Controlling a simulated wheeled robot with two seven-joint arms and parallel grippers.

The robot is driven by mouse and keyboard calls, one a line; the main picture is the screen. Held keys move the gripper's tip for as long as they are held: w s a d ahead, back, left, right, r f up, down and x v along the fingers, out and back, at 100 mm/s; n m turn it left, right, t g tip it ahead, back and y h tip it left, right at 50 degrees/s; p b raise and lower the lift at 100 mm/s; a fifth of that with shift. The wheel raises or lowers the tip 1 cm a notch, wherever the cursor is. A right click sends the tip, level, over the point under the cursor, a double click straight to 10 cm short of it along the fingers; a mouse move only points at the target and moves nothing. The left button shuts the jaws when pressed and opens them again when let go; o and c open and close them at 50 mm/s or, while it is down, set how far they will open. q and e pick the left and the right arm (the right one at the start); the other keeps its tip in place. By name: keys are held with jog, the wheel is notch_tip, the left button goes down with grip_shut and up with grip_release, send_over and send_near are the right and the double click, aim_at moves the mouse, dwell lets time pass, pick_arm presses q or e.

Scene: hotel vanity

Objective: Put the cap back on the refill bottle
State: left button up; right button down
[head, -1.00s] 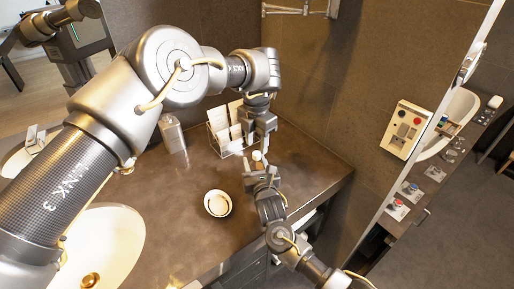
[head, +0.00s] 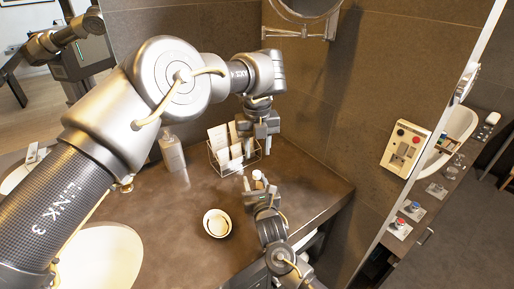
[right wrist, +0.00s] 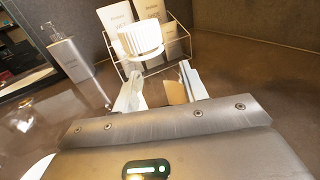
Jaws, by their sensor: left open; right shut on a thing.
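The refill bottle (right wrist: 175,92) is between the fingers of my right gripper (right wrist: 160,88), which is shut on it; little of its tan body shows. The white ribbed cap (right wrist: 142,40) sits above these fingers in the right wrist view, at the bottle's top; I cannot tell whether it is fully seated. In the head view the cap (head: 257,174) is a small white shape above my right gripper (head: 259,187). My left gripper (head: 258,150) is open and empty, pointing down just above the cap and apart from it.
A wire rack (head: 222,160) with white cards stands behind the grippers. A pump bottle (head: 172,152) is left of it, and a small round bowl (head: 217,223) is in front. Sinks lie at the left. The counter (head: 310,180) is clear to the right.

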aim_at(257, 173)
pick_arm(q)
jog(key=n, duration=0.4)
jog(key=shift+s+n, duration=0.1)
jog(key=shift+n, duration=0.2)
pick_arm(e)
jog(key=shift+f, duration=0.15)
pick_arm(q)
jog(key=shift+f, duration=0.1)
jog(key=shift+f, duration=3.9)
grip_shut()
jog(key=shift+o, duration=0.8)
grip_release()
